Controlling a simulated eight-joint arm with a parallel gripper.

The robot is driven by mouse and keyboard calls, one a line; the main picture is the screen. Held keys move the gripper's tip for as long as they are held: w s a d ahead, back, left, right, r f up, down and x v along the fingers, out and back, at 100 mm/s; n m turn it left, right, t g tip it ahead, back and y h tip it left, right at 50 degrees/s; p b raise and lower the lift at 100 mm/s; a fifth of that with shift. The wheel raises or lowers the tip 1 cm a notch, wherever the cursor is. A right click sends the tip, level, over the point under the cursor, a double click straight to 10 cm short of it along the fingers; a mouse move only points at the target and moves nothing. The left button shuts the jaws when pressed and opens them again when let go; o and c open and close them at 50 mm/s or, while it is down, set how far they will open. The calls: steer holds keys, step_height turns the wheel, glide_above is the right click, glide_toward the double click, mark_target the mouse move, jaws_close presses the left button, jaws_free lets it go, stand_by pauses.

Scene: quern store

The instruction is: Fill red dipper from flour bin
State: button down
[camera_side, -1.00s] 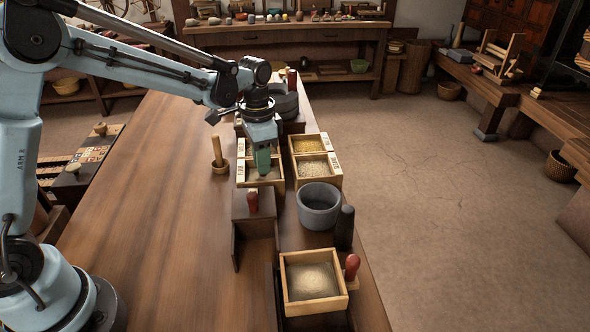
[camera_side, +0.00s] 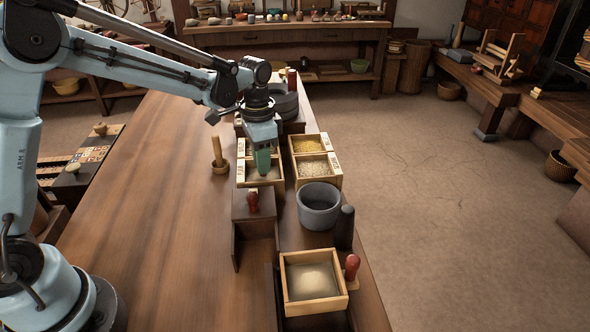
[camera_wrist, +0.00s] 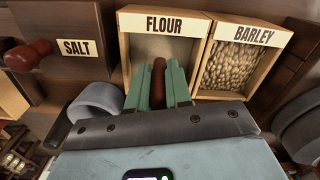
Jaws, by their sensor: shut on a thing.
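The flour bin (camera_wrist: 164,24) is a light wooden box labelled FLOUR, pale inside, in the upper middle of the wrist view. In the side view the flour bin (camera_side: 262,181) is partly covered by my gripper. My gripper (camera_side: 263,172) points down over it, with green fingers. In the wrist view my gripper (camera_wrist: 158,88) is shut on the upright red handle of the red dipper (camera_wrist: 158,76). The dipper's lower part is hidden behind the fingers, so I cannot tell its contents or whether it touches flour.
In the side view, a grey bowl (camera_side: 319,207), dark pestle (camera_side: 345,228) and wooden tray (camera_side: 286,284) with a pale mound stand nearer.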

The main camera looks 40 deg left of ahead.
steer(key=shift+r, duration=0.15)
steer(key=shift+r, duration=3.95)
steer(key=shift+d, duration=0.1)
